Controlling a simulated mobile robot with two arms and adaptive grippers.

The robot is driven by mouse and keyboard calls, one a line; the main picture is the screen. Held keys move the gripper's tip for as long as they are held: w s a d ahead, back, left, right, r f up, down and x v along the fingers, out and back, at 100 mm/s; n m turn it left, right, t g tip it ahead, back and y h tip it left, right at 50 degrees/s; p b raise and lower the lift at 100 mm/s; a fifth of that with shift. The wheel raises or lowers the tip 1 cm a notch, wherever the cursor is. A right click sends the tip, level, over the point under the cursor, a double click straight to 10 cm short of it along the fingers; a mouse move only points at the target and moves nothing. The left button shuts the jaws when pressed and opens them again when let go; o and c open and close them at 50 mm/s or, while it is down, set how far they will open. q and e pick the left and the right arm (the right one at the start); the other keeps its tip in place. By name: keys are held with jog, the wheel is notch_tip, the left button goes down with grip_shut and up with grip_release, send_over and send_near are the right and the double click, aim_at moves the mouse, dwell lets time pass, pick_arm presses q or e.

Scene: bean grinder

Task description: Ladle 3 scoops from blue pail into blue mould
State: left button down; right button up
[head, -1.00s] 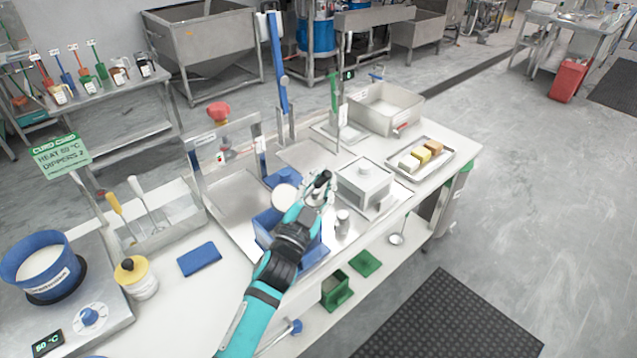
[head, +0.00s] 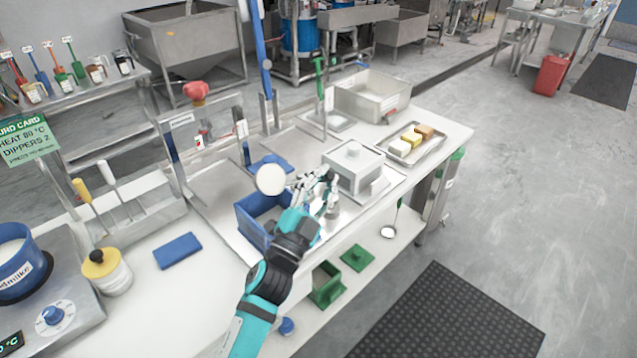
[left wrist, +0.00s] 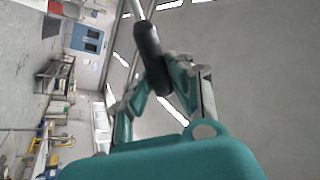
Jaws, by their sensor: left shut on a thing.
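The blue pail (head: 18,272) of white liquid stands on a hot plate at the left edge, partly cut off. The blue mould (head: 246,238) is an open blue box on the metal tray at the middle, partly hidden by my left arm. My left gripper (head: 318,192) is to the right of the mould, shut on a dark-handled ladle. The black handle (left wrist: 150,52) shows between its fingers in the left wrist view. A round white disc (head: 270,179), seemingly the ladle's bowl, is at the mould's far edge; whether it holds liquid is unclear. My right gripper is out of view.
A lidded metal box (head: 353,168) stands close right of my gripper. A blue cloth (head: 177,250) and a yellow-lidded jar (head: 107,270) lie between pail and mould.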

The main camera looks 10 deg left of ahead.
pick_arm(q)
notch_tip(320, 180, down, 7)
jog(key=s+d+m+h+b, duration=0.1)
jog(key=m+h+b, duration=0.3)
jog(key=b, duration=0.6)
jog(key=shift+s+d+m+g+b, duration=0.3)
jog(key=shift+s+d+m, duration=0.15)
jog(key=shift+m, duration=0.85)
